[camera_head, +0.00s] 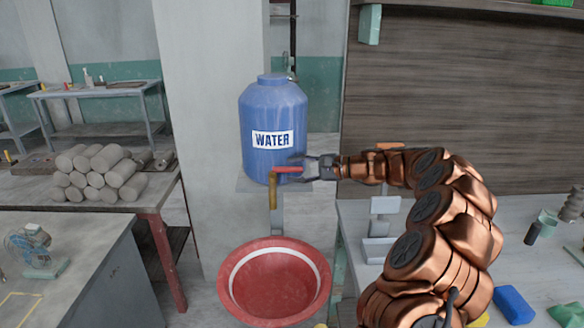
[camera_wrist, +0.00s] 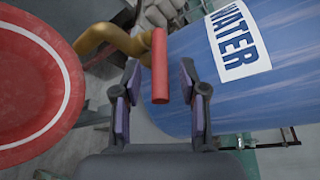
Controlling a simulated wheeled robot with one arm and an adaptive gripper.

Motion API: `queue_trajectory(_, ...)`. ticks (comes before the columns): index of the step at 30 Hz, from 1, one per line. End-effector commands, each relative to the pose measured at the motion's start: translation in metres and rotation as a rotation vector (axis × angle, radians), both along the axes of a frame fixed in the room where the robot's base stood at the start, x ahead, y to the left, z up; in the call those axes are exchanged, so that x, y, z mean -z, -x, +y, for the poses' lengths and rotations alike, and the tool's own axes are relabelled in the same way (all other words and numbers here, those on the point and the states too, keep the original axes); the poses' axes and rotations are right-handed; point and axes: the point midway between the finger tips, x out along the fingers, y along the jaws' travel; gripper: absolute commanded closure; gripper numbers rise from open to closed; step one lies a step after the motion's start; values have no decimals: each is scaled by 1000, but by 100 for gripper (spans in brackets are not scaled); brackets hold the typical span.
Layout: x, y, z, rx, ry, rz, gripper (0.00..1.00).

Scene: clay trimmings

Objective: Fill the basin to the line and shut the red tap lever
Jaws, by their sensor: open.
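The blue water tank (camera_head: 272,115), labelled WATER, stands on a shelf against the pillar. Its brass tap (camera_head: 272,190) points down above the basin, and its red lever (camera_head: 287,169) lies sideways. The red basin (camera_head: 235,292) has a white line around its inside. I see no clear stream or water surface in it. My gripper (camera_head: 306,167) is at the tap from the right. In the wrist view, my gripper (camera_wrist: 160,85) is open, with the red lever (camera_wrist: 159,62) reaching between its fingers. I cannot tell whether they touch it.
A table with stacked clay logs (camera_head: 98,172) stands at the left, with a small fan (camera_head: 30,247) on a nearer bench. A right-hand worktop (camera_head: 535,262) holds a blue block (camera_head: 513,305) and a dark cylinder (camera_head: 533,233). The space above the basin is clear.

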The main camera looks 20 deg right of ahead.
Motion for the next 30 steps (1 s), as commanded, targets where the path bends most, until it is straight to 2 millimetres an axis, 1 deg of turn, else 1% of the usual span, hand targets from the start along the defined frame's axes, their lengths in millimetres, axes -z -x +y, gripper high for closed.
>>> queue_trajectory(1,1,-3,4,-2,0,2,58)
queue_trajectory(4,2,-7,9,-2,0,2,58)
queue_trajectory(14,3,-8,10,-2,1,0,59)
queue_trajectory(26,2,-8,10,-2,1,0,100)
queue_trajectory(30,2,-8,10,-2,1,0,100)
